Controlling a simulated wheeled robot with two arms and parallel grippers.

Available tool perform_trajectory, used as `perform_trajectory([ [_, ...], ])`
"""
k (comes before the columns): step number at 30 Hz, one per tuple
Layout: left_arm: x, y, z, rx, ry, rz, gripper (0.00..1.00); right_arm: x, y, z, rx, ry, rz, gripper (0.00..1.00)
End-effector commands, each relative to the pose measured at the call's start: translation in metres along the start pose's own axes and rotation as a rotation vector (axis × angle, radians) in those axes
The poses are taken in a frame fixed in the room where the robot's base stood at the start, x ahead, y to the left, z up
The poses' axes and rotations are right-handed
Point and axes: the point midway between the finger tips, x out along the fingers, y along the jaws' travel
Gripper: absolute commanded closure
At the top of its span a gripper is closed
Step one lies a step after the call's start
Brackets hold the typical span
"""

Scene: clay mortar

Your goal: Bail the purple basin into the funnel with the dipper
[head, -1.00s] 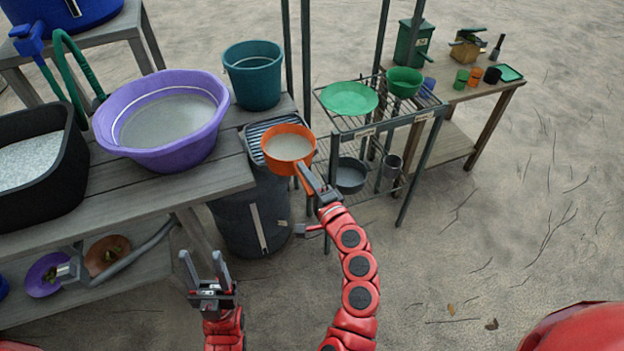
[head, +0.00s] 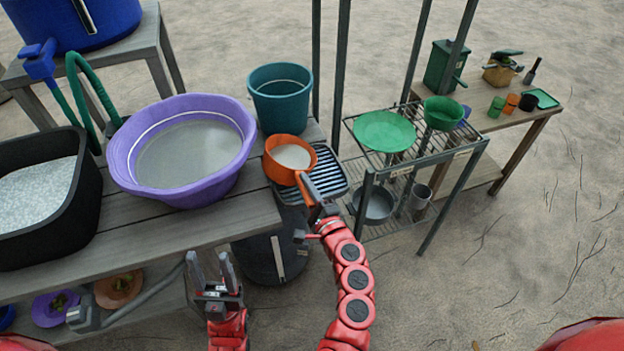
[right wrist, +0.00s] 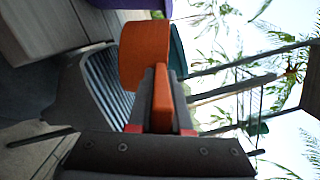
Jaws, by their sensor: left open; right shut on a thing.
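The purple basin (head: 190,150) stands on the wooden table, with greyish liquid inside. The orange dipper (head: 288,158) is just right of the basin, apart from it in the picture, and has pale liquid in its cup. My right gripper (head: 313,208) is shut on the dipper's handle; the dipper (right wrist: 146,56) also shows in the right wrist view, with the handle between the fingers. A green funnel-shaped vessel (head: 443,112) stands at the right of the wire rack. My left gripper (head: 212,270) is open and empty in front of the table.
A teal bucket (head: 280,98) stands behind the dipper. A slatted tray (head: 328,178) lies right of the dipper, over a dark bin (head: 262,258). The wire rack (head: 440,150) holds a green dish (head: 384,131). A black tub (head: 85,205) is left of the basin.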

Motion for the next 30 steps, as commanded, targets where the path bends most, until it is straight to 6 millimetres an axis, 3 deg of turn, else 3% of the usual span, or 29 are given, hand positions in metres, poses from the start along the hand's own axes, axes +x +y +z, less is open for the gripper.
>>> perform_trajectory([
  [2, 0.014, -0.001, -0.002, 0.000, 0.000, 0.000, 0.50, 0.002, -0.005, 0.009, 0.179, 0.002, -0.023, 1.00],
  [9, 0.053, -0.003, -0.009, 0.000, 0.000, 0.000, 0.50, 0.002, -0.028, 0.010, 0.624, 0.000, -0.076, 1.00],
  [15, 0.062, -0.003, -0.010, 0.000, 0.000, 0.000, 0.50, -0.001, -0.038, -0.010, 0.934, 0.001, -0.117, 1.00],
  [21, 0.070, -0.004, -0.012, 0.000, 0.000, 0.000, 0.50, -0.002, -0.043, -0.020, 1.117, 0.002, -0.136, 1.00],
  [30, 0.070, -0.004, -0.012, 0.000, 0.000, 0.000, 0.50, -0.002, -0.043, -0.022, 1.163, -0.001, -0.139, 1.00],
])
